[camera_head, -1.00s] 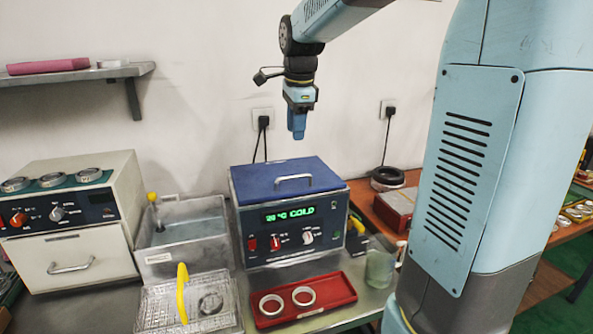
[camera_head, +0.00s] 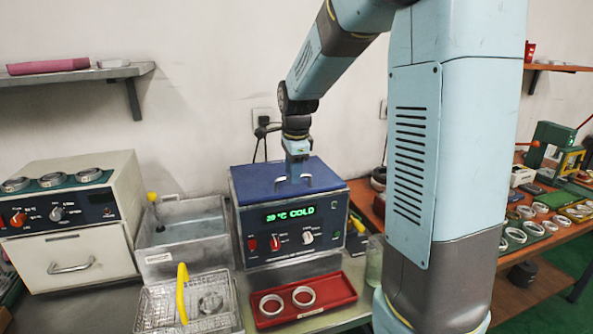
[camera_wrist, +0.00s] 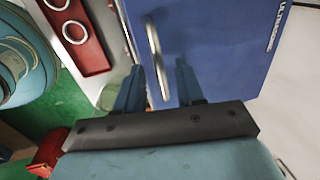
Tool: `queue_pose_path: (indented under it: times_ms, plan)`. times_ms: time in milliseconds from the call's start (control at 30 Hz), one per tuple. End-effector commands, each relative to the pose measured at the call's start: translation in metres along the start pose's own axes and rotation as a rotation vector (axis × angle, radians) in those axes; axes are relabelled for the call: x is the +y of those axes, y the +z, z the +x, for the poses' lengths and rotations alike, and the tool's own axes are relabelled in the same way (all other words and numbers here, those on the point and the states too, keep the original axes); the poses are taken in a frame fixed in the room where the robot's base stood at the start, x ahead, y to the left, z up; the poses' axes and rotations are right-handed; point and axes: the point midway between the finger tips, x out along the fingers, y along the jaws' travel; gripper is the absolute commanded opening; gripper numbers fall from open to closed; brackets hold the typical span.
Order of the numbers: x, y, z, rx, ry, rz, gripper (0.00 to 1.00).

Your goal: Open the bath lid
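The bath lid (camera_head: 262,185) is a flat blue plate lying closed on top of the bath unit (camera_head: 290,250), whose display reads COLD in green. A metal bar handle (camera_head: 310,182) stands on the lid, partly covered by my gripper (camera_head: 297,172). In the wrist view the lid (camera_wrist: 225,40) fills the upper right, with white lettering at its edge. There the handle (camera_wrist: 153,45) runs in between the two blue fingers of my gripper (camera_wrist: 160,85). The fingers are apart, with a gap visible on each side of the handle.
A red tray (camera_head: 333,290) with two metal rings sits before the bath. A wire basket (camera_head: 160,300) with a yellow handle and an open metal tank (camera_head: 185,245) stand to the left. A white oven-like unit (camera_head: 75,260) is farther left.

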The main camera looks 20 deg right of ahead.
Motion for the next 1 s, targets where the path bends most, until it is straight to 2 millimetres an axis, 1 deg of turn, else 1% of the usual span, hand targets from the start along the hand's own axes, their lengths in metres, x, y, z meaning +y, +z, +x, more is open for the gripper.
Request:
queue_pose_path:
  times_ms: [333,700,733,1000]
  plan:
    - [0.0001,-0.0003,0.0027,0.0,0.0,0.0,0.37]
    - [0.0,-0.0007,0.0025,0.0,-0.001,0.0,0.02]
    - [0.0,-0.0007,0.0025,0.0,-0.001,0.0,0.0]
    - [-0.0001,-0.0009,0.0023,0.0,-0.001,0.001,0.0]
